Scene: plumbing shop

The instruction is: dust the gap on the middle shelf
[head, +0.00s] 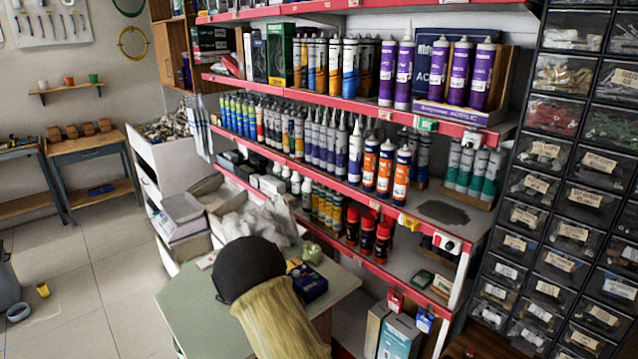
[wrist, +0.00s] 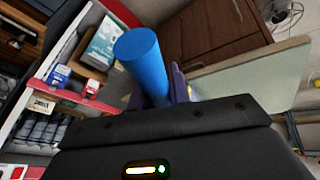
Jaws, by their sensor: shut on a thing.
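The middle shelf (head: 405,196) has a gap at its right part, with a dark grey dusty patch (head: 442,212) on the bare board. Orange-and-white cartridges (head: 385,170) stand left of the patch, and green-and-white tubes (head: 470,170) stand behind and to its right. In the wrist view my gripper (wrist: 160,94) is shut on a blue cylinder (wrist: 138,50), whose round end points up-left. I cannot tell what the cylinder belongs to. The gripper is not visible in the head view; it appears low beside the table, away from the dusty patch.
A green-topped table (head: 205,310) stands in front of the lower shelves, with a dark box (head: 307,283) on it. Purple cartridges (head: 405,72) crowd the shelf above the gap. Black parts drawers (head: 560,190) rise at right.

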